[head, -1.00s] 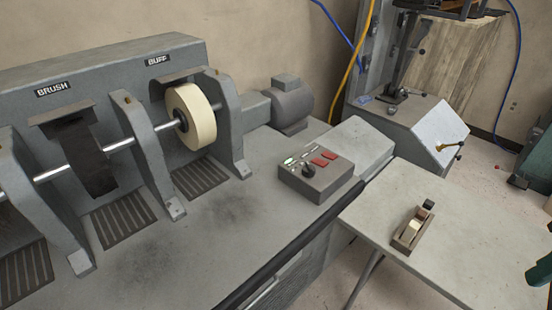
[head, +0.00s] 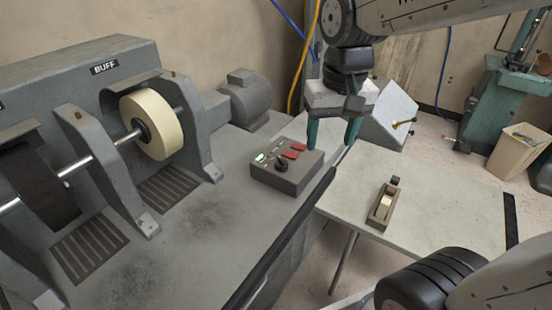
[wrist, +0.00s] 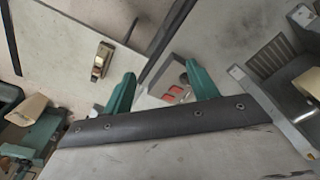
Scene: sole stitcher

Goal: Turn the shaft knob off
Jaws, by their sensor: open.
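The shaft knob (head: 281,163) is a small black round knob on top of a grey control box (head: 286,181). A lit green indicator (head: 260,157) and red buttons (head: 294,150) sit near it. My gripper (head: 333,130) hangs above and to the right of the box, apart from it, with its green fingers pointing down and spread, nothing between them. In the wrist view, the green fingers (wrist: 160,90) are apart, and the knob (wrist: 184,78) and red buttons (wrist: 172,95) show between them near the right finger.
A white buffing wheel (head: 151,125) on a steel shaft stands left of the box, with a motor (head: 246,98) behind. A wooden block tool (head: 383,204) lies on the side table (head: 440,215) at right. The bench top in front of the box is clear.

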